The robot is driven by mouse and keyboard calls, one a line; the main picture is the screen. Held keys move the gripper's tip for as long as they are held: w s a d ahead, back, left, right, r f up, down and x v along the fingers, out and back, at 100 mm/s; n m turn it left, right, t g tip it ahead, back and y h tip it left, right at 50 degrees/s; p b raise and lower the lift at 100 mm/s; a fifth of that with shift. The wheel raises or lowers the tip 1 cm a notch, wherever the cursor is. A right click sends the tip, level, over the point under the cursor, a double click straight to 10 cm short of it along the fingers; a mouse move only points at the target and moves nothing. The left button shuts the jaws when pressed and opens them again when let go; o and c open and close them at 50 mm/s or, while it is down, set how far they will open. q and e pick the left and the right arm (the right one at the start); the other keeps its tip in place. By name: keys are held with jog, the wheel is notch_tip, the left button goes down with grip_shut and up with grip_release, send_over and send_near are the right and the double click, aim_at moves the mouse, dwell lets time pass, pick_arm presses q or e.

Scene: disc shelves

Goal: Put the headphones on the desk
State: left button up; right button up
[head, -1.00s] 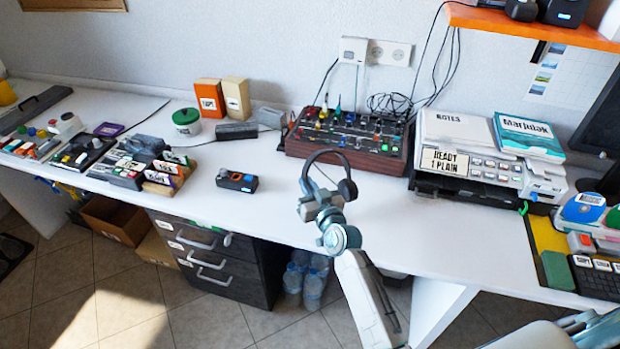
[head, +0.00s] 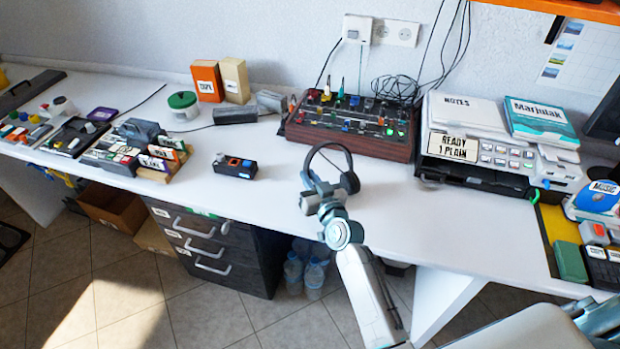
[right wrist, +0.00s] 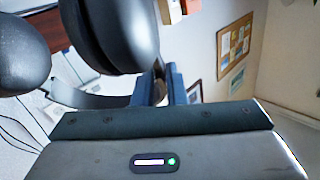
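The black headphones (head: 349,182) are at my right gripper (head: 318,187), over the middle of the white desk (head: 420,215) in the head view. In the right wrist view, the dark ear cups (right wrist: 115,30) fill the upper left, and the grey headband runs between the blue fingers (right wrist: 165,85). My right gripper looks shut on the headband. I cannot tell from these views whether the headphones touch the desk. My left gripper is not in view.
A wooden-sided mixer (head: 345,140) stands behind the headphones. A small black device (head: 235,167) is to the left. A printer (head: 500,165) with notes and a book stands to the right. The desk is clear around the headphones. Black drawers (head: 215,245) are below.

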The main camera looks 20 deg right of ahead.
jog(key=o, duration=0.3)
jog(key=shift+r, duration=0.1)
jog(key=s, duration=0.3)
jog(key=shift+s+d, duration=0.15)
jog(key=shift+s, duration=0.05)
jog(key=shift+s+d+b, duration=0.15)
jog(key=shift+s+b, duration=0.25)
jog(key=shift+s, duration=0.7)
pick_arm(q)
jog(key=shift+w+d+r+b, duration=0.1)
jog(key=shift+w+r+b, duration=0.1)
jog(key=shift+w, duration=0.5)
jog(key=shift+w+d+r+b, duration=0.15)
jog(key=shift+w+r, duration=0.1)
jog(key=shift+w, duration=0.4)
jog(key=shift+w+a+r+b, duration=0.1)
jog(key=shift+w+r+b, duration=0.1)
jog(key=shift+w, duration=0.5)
pick_arm(e)
jog(key=s, duration=0.6)
jog(key=shift+s+d, duration=0.2)
jog(key=shift+d, duration=0.15)
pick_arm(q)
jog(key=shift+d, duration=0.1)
